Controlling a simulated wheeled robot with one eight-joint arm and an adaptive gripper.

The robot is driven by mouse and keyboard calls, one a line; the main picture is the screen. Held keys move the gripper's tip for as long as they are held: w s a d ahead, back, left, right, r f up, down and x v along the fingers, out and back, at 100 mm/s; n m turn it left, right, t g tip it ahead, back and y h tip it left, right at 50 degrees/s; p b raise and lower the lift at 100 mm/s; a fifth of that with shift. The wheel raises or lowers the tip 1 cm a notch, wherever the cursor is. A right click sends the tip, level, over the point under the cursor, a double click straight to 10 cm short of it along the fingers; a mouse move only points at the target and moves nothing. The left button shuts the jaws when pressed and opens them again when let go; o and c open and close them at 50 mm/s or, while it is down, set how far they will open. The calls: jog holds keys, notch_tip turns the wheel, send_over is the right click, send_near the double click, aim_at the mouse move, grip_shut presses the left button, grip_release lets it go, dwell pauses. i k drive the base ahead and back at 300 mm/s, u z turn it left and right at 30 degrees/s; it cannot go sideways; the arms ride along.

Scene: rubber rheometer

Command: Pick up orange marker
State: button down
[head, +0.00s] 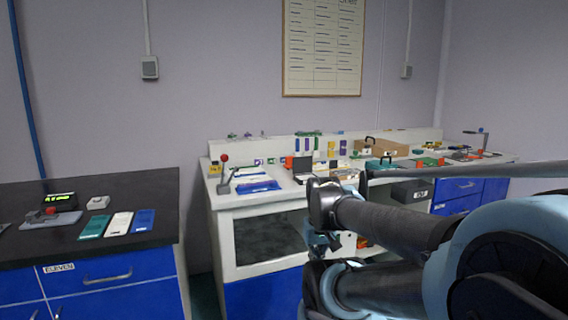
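I cannot make out an orange marker in the head view. Small orange-red items (430,161) lie on the right part of the white bench, too small to identify. A bit of orange (362,242) also shows below the bench top, partly hidden by my arm. My arm's dark links and blue joints reach in from the right, in front of the white bench. I cannot make out my gripper's fingers.
The white bench (228,213) carries a lever press (224,176), blue sheets (257,186), a black case (302,168) and a cardboard box (381,148). A dark-topped counter (38,245) stands at left with colored panels. A floor gap separates them.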

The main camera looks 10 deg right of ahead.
aim_at(289, 160)
jog(key=u, duration=0.05)
jog(key=i, duration=0.3)
jog(key=z, duration=1.2)
jog(key=k, duration=0.95)
jog(key=u, duration=0.9)
jog(key=i, duration=1)
jog(key=z, duration=0.05)
